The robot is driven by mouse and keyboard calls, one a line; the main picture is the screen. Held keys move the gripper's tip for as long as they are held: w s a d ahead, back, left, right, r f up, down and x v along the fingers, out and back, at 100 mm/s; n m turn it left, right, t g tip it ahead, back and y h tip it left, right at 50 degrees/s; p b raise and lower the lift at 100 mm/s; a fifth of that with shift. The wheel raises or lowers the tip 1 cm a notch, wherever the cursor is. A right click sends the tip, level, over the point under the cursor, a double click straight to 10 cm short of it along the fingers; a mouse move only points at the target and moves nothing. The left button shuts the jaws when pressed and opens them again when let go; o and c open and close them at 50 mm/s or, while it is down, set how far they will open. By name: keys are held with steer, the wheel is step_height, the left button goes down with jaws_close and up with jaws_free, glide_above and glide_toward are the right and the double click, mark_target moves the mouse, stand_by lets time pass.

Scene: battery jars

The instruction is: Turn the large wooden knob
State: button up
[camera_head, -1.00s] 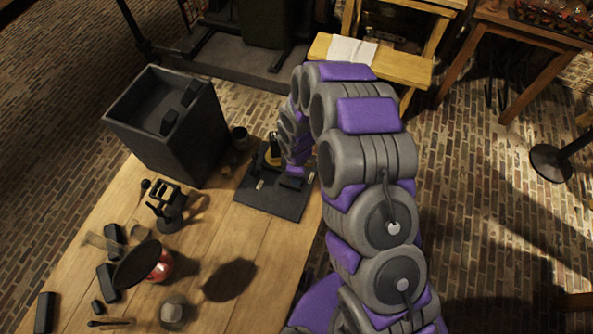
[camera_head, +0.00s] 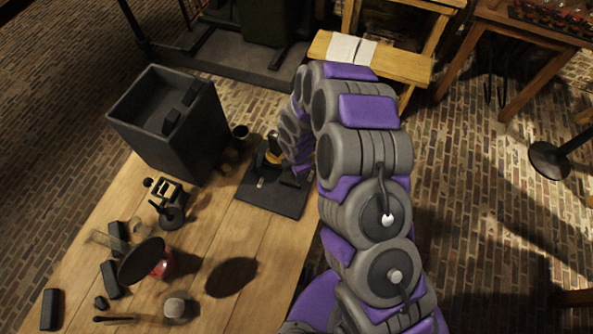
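A dark square base plate (camera_head: 272,197) lies on the wooden table near its far right edge. A dark apparatus with a small yellow-brown part (camera_head: 273,157) stands on it. I cannot tell whether that part is the large wooden knob. A small brown rounded thing (camera_head: 230,157) sits left of the plate, beside the black box; it is too dark to identify. My purple and grey arm reaches from the lower right and bends down over the plate's right side. My gripper (camera_head: 292,178) is down at the apparatus, mostly hidden by my own wrist, so its fingers and any contact do not show clearly.
A tall black open box (camera_head: 172,125) stands left of the plate. A small dark cup (camera_head: 240,133) is behind it. A black stand (camera_head: 172,212), a dark disc over a red thing (camera_head: 141,262), and several small dark blocks occupy the table's left. The table's middle is fairly clear.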

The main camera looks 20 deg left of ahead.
steer(key=shift+w+a+r, duration=0.1)
steer(key=shift+w+r, duration=0.05)
steer(key=shift+w, duration=0.1)
steer(key=o, duration=0.8)
steer(key=shift+o, duration=1.3)
steer(key=shift+s, duration=0.1)
step_height(320, 180, up, 17)
steer(key=shift+p, duration=0.4)
